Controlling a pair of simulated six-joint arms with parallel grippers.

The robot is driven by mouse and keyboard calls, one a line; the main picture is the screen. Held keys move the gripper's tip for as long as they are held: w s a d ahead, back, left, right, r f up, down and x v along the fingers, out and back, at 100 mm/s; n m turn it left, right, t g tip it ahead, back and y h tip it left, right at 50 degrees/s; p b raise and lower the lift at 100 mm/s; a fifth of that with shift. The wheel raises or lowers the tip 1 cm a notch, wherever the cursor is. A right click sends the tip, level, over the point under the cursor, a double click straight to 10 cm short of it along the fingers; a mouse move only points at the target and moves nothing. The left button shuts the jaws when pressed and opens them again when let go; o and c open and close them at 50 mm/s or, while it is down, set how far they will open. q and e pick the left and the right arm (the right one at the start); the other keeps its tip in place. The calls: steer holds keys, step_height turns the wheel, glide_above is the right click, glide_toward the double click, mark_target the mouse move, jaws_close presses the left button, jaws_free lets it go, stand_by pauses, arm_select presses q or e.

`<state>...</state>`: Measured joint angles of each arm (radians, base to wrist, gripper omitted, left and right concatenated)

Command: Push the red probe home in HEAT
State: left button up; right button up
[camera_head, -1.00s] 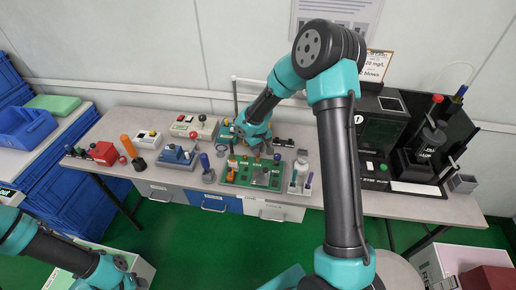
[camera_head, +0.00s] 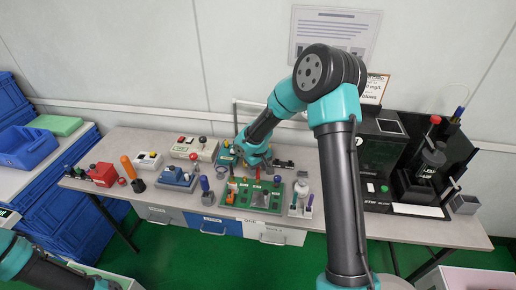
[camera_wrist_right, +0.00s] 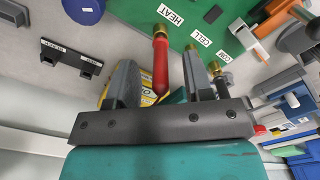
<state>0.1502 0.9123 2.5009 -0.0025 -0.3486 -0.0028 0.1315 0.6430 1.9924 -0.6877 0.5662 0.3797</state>
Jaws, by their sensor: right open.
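The red probe (camera_wrist_right: 160,62) shows in the right wrist view, its far end at a brass socket (camera_wrist_right: 160,30) beside the HEAT label (camera_wrist_right: 170,15). How deep it sits I cannot tell. My right gripper (camera_wrist_right: 159,66) is open, with one finger on each side of the probe; a gap shows on both sides. In the head view my right gripper (camera_head: 254,158) is low over the back of the green board (camera_head: 240,202); the probe is hard to make out there. My left arm (camera_head: 38,266) shows at the lower left, its gripper outside the picture.
Brass sockets labelled CELL (camera_wrist_right: 201,38) and COM (camera_wrist_right: 224,55) are close beside my right finger. A yellow meter (camera_wrist_right: 112,92) lies behind the gripper. A bottle (camera_head: 302,188) and pen holder stand right of the board. A blue-handled tool (camera_head: 205,186) stands left of it.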

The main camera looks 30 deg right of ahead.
step_height(320, 180, up, 16)
stand_by(0.5)
stand_by(0.5)
